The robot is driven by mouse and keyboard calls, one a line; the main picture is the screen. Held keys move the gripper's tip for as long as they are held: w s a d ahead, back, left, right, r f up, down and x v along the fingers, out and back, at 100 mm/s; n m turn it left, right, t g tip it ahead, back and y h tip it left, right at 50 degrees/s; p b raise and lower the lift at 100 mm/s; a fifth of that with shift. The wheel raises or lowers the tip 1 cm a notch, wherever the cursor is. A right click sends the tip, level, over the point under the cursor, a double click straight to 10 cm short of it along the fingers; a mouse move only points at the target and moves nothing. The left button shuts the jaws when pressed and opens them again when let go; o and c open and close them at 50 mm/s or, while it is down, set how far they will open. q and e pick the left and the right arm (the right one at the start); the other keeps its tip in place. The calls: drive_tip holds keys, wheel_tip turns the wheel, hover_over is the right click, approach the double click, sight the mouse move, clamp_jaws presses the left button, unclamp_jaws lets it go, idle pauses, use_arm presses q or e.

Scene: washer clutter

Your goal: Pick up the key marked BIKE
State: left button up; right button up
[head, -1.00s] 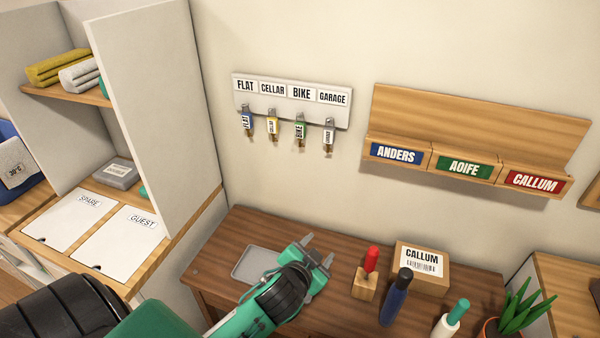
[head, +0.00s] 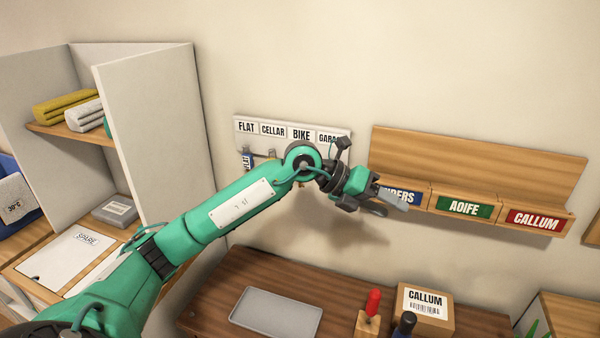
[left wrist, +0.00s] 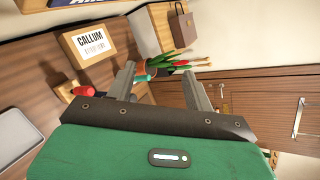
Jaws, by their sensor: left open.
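The key rack (head: 293,133) hangs on the wall with labels FLAT, CELLAR, BIKE and GARAGE. The BIKE key and the GARAGE key are hidden behind my left arm in the head view. My right gripper is not in view.
A wooden shelf (head: 480,165) with named slots is on the wall at right. Below, the dark wooden table (head: 215,295) holds a grey tray (head: 276,312), a CALLUM box (head: 424,310) and a red-handled tool (head: 371,305). A tall white cabinet panel (head: 155,140) stands at left.

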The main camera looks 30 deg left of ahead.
use_arm(q)
drive_tip(key=w+a+r+n+y, duration=0.15)
drive_tip(key=a+y, duration=0.25)
drive_tip(key=a, duration=0.4)
drive_tip(key=a+r+n+y, duration=0.2)
drive_tip(key=a+r+y, duration=0.15)
drive_tip(key=a, duration=0.45)
drive_tip(key=w+a+r+n+y, duration=0.1)
drive_tip(key=a+r+y, duration=0.1)
drive_tip(key=a+y, duration=0.45)
drive_tip(key=shift+h, duration=0.8)
drive_tip(key=p+x, duration=0.2)
drive_tip(key=x, duration=0.2)
drive_tip(key=a+p+x, duration=0.1)
drive_tip(key=p+x, duration=0.1)
drive_tip(key=x, duration=0.3)
drive_tip(key=a+p+x, duration=0.1)
drive_tip(key=p+x, duration=0.1)
drive_tip(key=x, duration=0.2)
drive_tip(key=shift+s+a+f, duration=0.1)
drive_tip(key=shift+f, duration=0.15)
drive_tip(key=c, duration=1)
drive_tip(key=shift+c, duration=0.2)
